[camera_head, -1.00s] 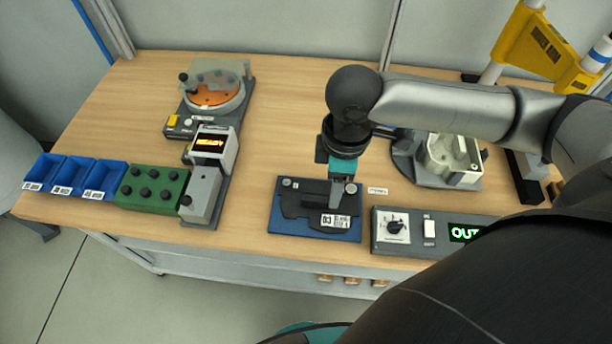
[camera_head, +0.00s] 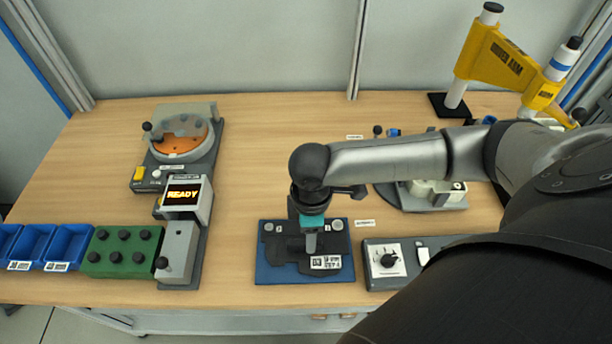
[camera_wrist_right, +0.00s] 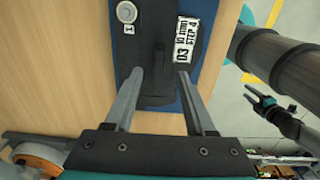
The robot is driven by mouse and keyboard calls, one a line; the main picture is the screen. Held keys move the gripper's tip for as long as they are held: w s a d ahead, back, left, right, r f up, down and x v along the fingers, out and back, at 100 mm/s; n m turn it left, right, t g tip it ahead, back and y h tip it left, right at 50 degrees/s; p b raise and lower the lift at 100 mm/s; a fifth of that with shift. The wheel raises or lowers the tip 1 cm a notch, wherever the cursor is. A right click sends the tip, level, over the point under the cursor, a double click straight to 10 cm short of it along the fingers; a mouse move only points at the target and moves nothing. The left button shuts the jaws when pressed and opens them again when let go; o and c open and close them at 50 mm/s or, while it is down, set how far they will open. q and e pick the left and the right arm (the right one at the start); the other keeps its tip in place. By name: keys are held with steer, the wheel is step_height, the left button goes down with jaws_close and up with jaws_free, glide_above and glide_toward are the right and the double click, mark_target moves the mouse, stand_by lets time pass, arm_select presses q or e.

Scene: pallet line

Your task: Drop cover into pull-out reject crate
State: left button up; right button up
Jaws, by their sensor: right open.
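A dark, flat plate-like part (camera_head: 285,250) with a white label reading "STEP 4" lies on a blue board (camera_head: 268,274) at the table's front; I cannot tell whether it is the cover. My right gripper (camera_head: 310,246) points down over it. In the right wrist view, the open fingers (camera_wrist_right: 161,74) stand on either side of a raised black grip (camera_wrist_right: 158,55) on that part; contact is unclear. No reject crate is identifiable.
Left of the board stand a device with a "READY" display (camera_head: 184,194), a green block with black knobs (camera_head: 122,258) and blue bins (camera_head: 68,246). A switch box (camera_head: 377,274) sits close right. A grey fixture (camera_head: 437,196) is behind.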

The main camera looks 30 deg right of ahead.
mark_target(304, 245)
steer(key=f, duration=0.5)
steer(key=shift+w+a+b, duration=0.25)
steer(key=shift+a+b, duration=0.05)
steer(key=shift+b, duration=0.1)
steer(key=shift+r, duration=0.1)
jaws_close()
